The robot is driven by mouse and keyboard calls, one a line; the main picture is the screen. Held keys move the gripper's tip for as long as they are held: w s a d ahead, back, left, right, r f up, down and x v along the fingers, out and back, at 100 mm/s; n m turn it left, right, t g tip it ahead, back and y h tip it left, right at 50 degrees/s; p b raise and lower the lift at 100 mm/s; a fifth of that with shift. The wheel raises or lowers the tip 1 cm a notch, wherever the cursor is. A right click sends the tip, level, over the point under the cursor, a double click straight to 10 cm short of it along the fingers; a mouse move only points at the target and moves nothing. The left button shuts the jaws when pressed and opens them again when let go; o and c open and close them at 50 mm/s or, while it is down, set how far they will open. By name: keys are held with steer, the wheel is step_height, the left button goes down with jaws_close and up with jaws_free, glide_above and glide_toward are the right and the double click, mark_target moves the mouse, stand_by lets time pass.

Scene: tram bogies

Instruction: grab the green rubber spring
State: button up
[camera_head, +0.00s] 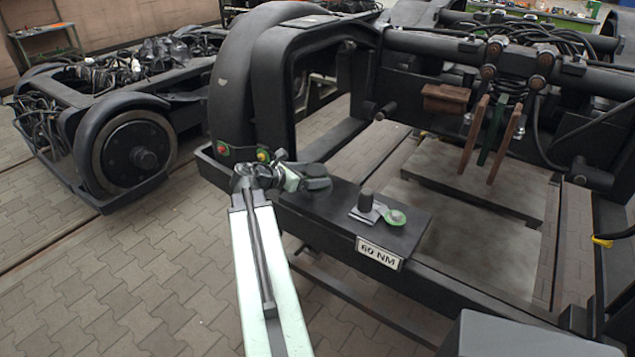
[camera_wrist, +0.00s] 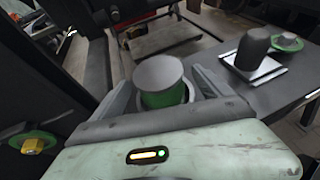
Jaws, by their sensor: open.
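The green rubber spring (camera_wrist: 164,97) shows in the wrist view as a short upright green cylinder with a round grey top. It stands between the two fingers of my gripper (camera_wrist: 165,86), which are open on either side of it. I cannot tell whether either finger touches it. In the head view my gripper (camera_head: 300,177) is at the left end of the dark ledge, near the bogie frame. I cannot clearly make out the spring there.
A dark cylinder (camera_head: 367,200) on a pale plate and a green ring (camera_head: 395,217) with a grey centre sit on the ledge to the right. A "60 NM" sign (camera_head: 379,252) is on its front. A green disc (camera_wrist: 33,143) is at left. The bogie frame (camera_head: 232,85) rises behind.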

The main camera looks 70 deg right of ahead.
steer(key=b+x, duration=0.2)
steer(key=x, duration=0.3)
steer(key=shift+f, duration=0.1)
jaws_close()
